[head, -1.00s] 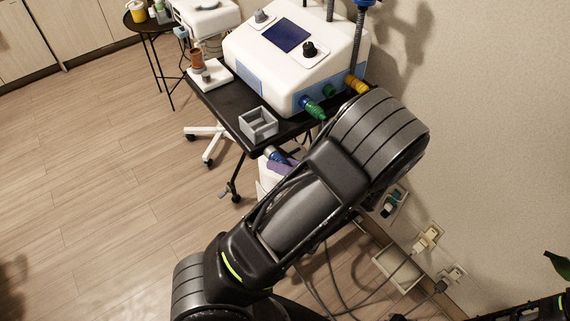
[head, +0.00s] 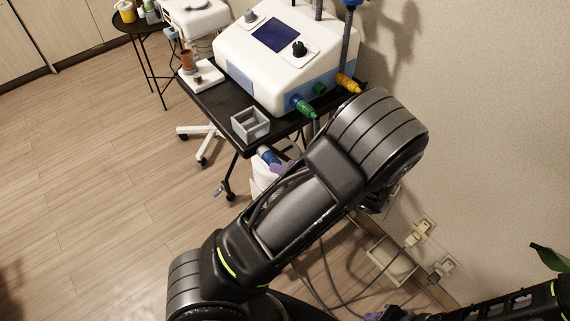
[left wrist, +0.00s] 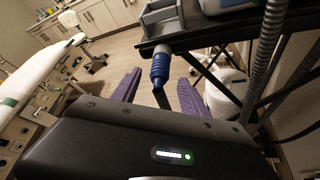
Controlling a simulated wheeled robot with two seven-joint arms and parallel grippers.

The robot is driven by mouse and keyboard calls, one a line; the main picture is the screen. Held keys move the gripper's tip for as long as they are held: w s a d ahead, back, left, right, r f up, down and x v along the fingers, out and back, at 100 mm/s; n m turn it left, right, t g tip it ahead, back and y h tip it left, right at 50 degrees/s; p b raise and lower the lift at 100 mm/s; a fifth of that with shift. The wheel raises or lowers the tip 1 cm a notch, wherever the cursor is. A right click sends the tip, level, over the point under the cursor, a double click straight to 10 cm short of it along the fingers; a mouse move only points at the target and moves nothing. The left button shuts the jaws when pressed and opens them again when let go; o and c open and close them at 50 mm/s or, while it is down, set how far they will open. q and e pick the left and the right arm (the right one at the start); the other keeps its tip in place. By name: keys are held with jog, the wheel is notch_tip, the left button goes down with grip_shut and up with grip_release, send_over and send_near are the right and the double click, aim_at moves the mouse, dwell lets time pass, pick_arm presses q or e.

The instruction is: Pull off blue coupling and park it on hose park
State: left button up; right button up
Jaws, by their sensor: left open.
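The blue coupling (left wrist: 160,68) hangs below the table's edge in the left wrist view, with a grey collar above it and a dark hose below. It also shows in the head view (head: 268,156), partly hidden by my left arm. My left gripper (left wrist: 158,88) is open, its purple fingers on either side of the coupling's lower end and hose, with visible gaps. A grey divided holder (head: 251,125), possibly the hose park, sits on the black table's front corner. A purple piece at the lower edge (head: 373,316) may be my right gripper; its jaws cannot be made out.
The white machine (head: 265,65) stands on the black table (head: 207,97), with green (head: 304,108) and yellow (head: 348,83) couplings on its side. A white bin-like container (head: 261,180) stands below. Cables and sockets line the right wall. Floor at left is clear.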

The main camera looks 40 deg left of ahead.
pick_arm(q)
jog(key=p+v, duration=0.1)
jog(key=v, duration=0.3)
jog(key=shift+d+p, duration=0.15)
jog(key=shift+p, duration=0.15)
dwell(0.5)
jog(key=b+v, duration=0.1)
jog(key=v, duration=0.6)
jog(key=shift+d+r, duration=0.25)
jog(key=shift+d, duration=0.1)
jog(key=shift+f, duration=0.15)
dwell(0.3)
